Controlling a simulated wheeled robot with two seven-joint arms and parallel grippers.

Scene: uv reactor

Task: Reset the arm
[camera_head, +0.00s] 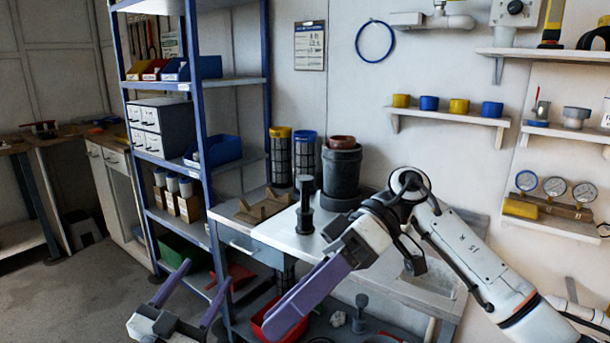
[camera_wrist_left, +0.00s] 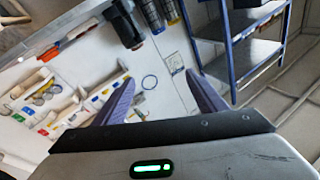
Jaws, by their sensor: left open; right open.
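My left gripper (camera_head: 207,271) is at the bottom left of the head view, its two purple fingers spread and pointing up. Nothing is between them. The left wrist view shows the same gripper (camera_wrist_left: 160,78) open and empty, with the wall and shelves beyond it. My right arm comes in from the right, bent at the elbow in front of the white workbench (camera_head: 300,240). My right gripper (camera_head: 275,325) points down and to the left; its purple fingers overlap from this side, and I see nothing held in it.
A blue-framed shelf rack (camera_head: 195,130) stands at left with bins and boxes. On the workbench stand a dark stepped cylinder (camera_head: 305,208) and a dark pot (camera_head: 341,175). A red bin (camera_head: 270,318) sits below. Wall shelves (camera_head: 447,116) hold caps and gauges. Floor at left is clear.

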